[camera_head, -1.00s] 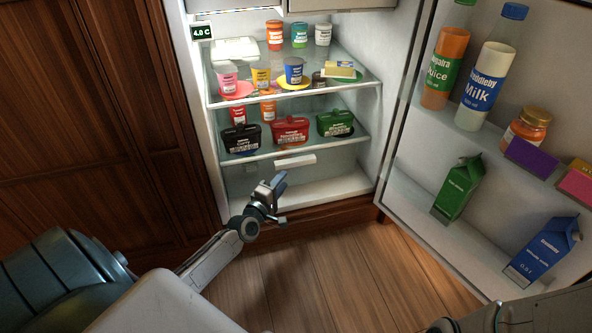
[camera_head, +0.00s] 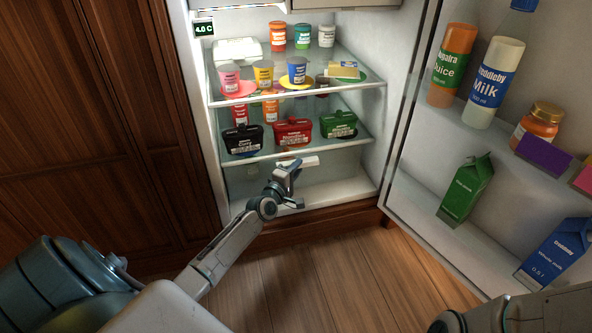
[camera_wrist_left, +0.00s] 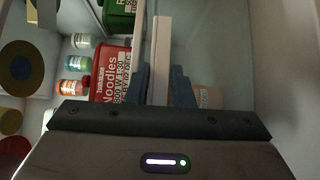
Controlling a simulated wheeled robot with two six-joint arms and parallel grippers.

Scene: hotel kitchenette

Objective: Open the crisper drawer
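The crisper drawer is the clear-fronted bin under the lowest glass shelf, with a white bar handle (camera_head: 297,162). It appears closed. In the left wrist view the handle (camera_wrist_left: 161,50) runs upright in the picture, between the two blue fingers of my left gripper (camera_wrist_left: 162,86). In the head view my left gripper (camera_head: 289,176) is at the drawer front, just below and partly over the handle. Its fingers look apart, one on each side of the bar; whether they touch it is not clear. My right gripper is not seen; only a bit of that arm shows at lower right.
The fridge door (camera_head: 420,200) stands open at right, with bottles, a jar and cartons. Black, red and green tubs (camera_head: 293,134) sit on the shelf just above the drawer. A dark wooden cabinet (camera_head: 90,120) is at left. The floor before the fridge is clear.

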